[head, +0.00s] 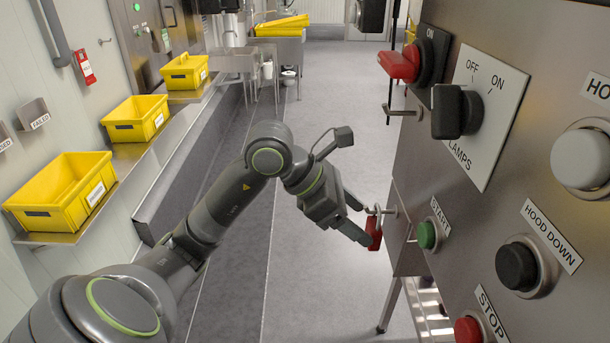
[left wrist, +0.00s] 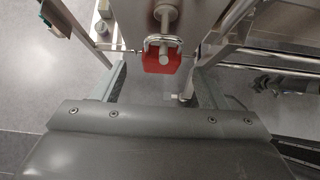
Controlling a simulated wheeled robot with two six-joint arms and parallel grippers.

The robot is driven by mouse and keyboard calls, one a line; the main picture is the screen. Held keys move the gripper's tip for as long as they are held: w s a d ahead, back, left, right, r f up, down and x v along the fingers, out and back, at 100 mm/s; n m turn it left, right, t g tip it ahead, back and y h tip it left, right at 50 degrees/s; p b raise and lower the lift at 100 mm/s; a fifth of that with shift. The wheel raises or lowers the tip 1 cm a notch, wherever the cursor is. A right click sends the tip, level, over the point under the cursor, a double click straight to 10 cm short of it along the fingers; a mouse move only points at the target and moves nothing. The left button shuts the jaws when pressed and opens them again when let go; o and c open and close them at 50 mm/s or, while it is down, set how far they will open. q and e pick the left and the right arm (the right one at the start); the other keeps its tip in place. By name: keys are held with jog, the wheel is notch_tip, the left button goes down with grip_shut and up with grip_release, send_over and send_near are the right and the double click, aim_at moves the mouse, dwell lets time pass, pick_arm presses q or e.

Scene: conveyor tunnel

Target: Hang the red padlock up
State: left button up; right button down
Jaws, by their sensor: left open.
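The red padlock (head: 374,234) hangs from a short metal peg (head: 388,211) on the side of the control cabinet, its shackle around the peg. In the left wrist view the red padlock body (left wrist: 161,64) shows below the shackle (left wrist: 163,41), with the peg's round end in front. My left gripper (head: 362,222) is open just left of the padlock. In the left wrist view its two fingers (left wrist: 160,87) stand apart on either side, with gaps to the padlock. My right gripper is not in view.
The control cabinet (head: 408,180) fills the right side, with knobs, buttons and a red-handled switch (head: 399,65). A second metal hook (head: 402,111) sits below that switch. Yellow bins (head: 65,190) stand on a shelf at the left. The floor between is free.

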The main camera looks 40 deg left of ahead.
pick_arm(q)
jog(key=b+v, duration=0.2)
jog(key=v, duration=1)
jog(key=shift+s+a+r, duration=0.15)
jog(key=shift+s+r, duration=0.05)
jog(key=shift+r, duration=0.05)
